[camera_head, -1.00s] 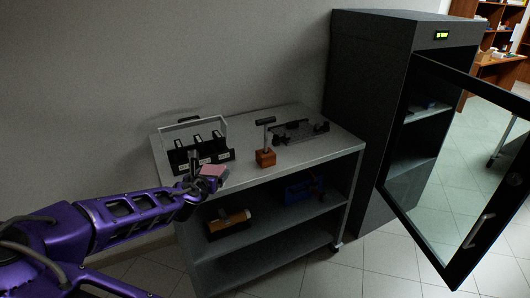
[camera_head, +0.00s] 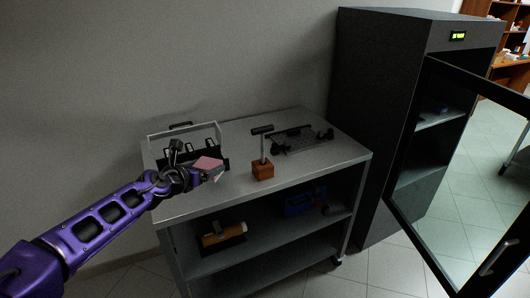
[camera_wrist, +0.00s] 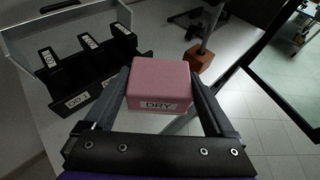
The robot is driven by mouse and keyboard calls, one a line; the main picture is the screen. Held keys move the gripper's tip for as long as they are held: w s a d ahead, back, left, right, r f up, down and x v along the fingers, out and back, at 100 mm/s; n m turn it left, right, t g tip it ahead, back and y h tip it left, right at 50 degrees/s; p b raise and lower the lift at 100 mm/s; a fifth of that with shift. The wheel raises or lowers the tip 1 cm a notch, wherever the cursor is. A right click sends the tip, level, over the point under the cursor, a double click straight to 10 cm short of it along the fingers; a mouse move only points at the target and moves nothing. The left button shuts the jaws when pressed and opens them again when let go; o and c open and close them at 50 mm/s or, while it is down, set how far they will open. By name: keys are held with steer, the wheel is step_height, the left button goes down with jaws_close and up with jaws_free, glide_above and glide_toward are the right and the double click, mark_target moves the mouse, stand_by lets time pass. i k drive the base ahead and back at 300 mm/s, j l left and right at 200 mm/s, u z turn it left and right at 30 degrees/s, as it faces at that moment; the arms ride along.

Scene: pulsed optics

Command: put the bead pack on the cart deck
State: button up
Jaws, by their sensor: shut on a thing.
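The bead pack is a small pink block (camera_wrist: 160,86) with a "DRY" label, seen large in the wrist view. My gripper (camera_wrist: 163,100) is shut on it, one finger on each side. In the head view the pink pack (camera_head: 207,164) is at the end of my purple arm, over the left front part of the cart deck (camera_head: 228,184). My gripper (camera_head: 192,176) hides part of the deck and of the black holder behind it. I cannot tell the gap between the pack and the deck.
A black slotted holder with labels (camera_wrist: 85,65) stands at the deck's left. An orange-brown block with a post (camera_head: 263,171) stands at the middle front, and a dark rack (camera_head: 300,140) at the back right. A dark cabinet (camera_head: 385,120) with an open glass door (camera_head: 450,180) is at right.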

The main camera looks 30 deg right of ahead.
mark_target(253, 144)
steer(key=i+l, duration=0.55)
steer(key=l, duration=0.3)
steer(key=i+l, duration=0.3)
steer(key=l, duration=0.1)
